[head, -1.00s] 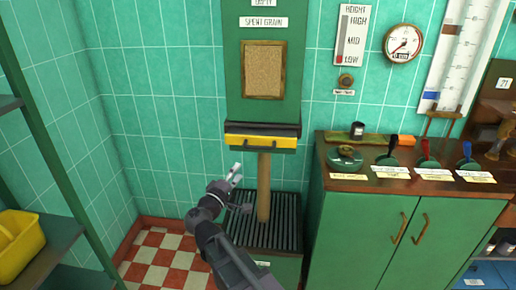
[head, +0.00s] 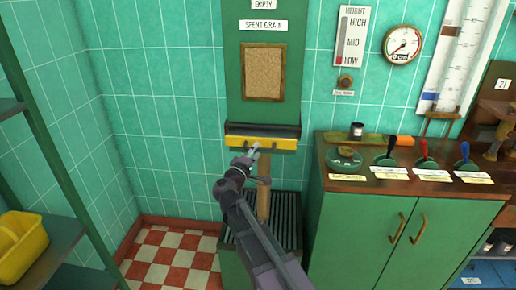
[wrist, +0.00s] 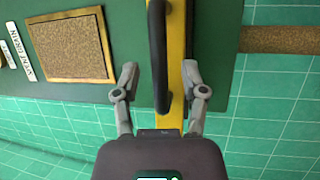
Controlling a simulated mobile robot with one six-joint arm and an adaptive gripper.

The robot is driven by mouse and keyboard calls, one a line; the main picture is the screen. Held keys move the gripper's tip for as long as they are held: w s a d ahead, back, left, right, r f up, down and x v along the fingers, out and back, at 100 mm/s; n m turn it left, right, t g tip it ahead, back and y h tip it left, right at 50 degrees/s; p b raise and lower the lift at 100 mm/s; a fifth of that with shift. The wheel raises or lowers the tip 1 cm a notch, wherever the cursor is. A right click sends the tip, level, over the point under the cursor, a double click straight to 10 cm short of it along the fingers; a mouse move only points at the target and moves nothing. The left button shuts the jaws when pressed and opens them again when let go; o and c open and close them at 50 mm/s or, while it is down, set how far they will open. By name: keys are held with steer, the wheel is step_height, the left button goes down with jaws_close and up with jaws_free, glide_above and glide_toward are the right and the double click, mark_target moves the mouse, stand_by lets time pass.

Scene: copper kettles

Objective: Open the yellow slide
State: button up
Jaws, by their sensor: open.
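The yellow slide (head: 284,144) is a flat bar across the lower end of the green chute panel (head: 233,75). In the wrist view the yellow slide (wrist: 177,20) runs up the picture with a black bar handle (wrist: 158,55) standing off its face. My gripper (head: 255,147) is in front of the slide and hides part of it and the handle. In the wrist view my gripper (wrist: 160,76) is open, with one finger on each side of the handle and slide. I cannot tell whether either finger touches them.
A brown column (head: 263,203) drops from under the slide to a dark grate (head: 288,222). A green cabinet (head: 375,235) with levers on top stands at the right. A green shelf with a yellow bin (head: 22,250) is at the left. The tiled floor between is clear.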

steer(key=shift+w+d+r, duration=0.15)
steer(key=shift+w+d, duration=0.15)
steer(key=shift+w, duration=0.35)
jaws_close()
steer(key=s, duration=0.6)
steer(key=shift+s+a, duration=0.15)
steer(key=shift+s, duration=0.2)
jaws_free()
steer(key=shift+w, duration=0.2)
